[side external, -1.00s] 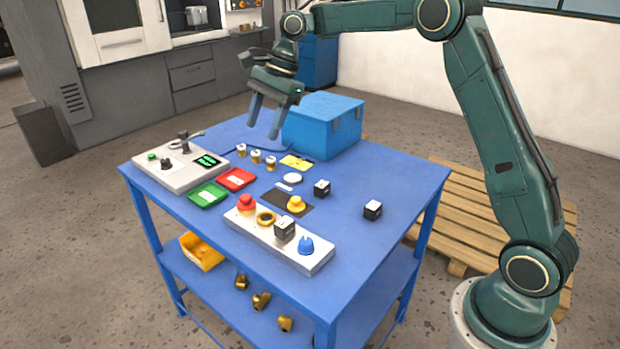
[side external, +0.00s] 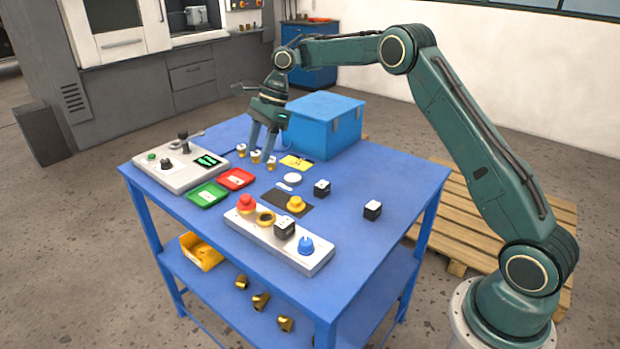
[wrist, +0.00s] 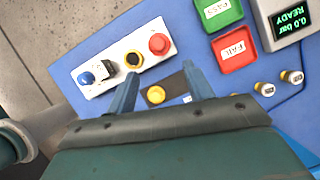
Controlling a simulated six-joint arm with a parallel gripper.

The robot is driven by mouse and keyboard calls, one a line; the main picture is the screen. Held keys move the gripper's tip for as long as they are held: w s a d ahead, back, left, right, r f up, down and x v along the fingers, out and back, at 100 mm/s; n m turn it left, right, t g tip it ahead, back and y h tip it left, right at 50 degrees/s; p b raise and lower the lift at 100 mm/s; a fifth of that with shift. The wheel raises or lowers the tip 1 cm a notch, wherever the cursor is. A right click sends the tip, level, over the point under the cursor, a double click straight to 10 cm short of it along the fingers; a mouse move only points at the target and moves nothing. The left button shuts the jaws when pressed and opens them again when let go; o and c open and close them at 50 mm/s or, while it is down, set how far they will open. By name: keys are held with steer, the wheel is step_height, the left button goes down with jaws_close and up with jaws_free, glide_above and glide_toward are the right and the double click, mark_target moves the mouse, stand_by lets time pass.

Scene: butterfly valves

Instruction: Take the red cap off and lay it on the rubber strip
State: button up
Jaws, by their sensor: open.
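The red cap (side external: 247,202) sits at the left end of the light metal rack (side external: 262,231); it also shows upright in the wrist view (wrist: 159,44). A dark flat strip (side external: 275,200), seemingly the rubber strip, lies on the table behind the rack with a yellow cap (side external: 296,203) on it. My gripper (side external: 262,156) points down above the back part of the table, apart from the red cap. Its fingers are open and empty. In the wrist view the red cap is beyond the fingertips, and the yellow cap appears between the fingers.
The rack also holds a yellow ring (side external: 265,218), a black block (side external: 284,229) and a blue cap (side external: 306,245). Red (side external: 236,179) and green (side external: 207,194) trays lie left. A blue box (side external: 322,125) stands at the back.

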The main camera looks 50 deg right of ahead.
glide_above(245, 196)
steer(key=d, duration=0.3)
steer(key=shift+s+a+f, duration=0.1)
steer(key=shift+s+f, duration=0.05)
steer(key=shift+f, duration=1.5)
steer(key=shift+s+a+f, duration=0.1)
steer(key=shift+s+f, duration=0.05)
steer(key=shift+f, duration=1.5)
steer(key=shift+x, duration=2.6)
steer(key=shift+s+a, duration=0.1)
steer(key=shift+a, duration=0.1)
steer(key=shift+r, duration=0.1)
steer(key=c, duration=1.1)
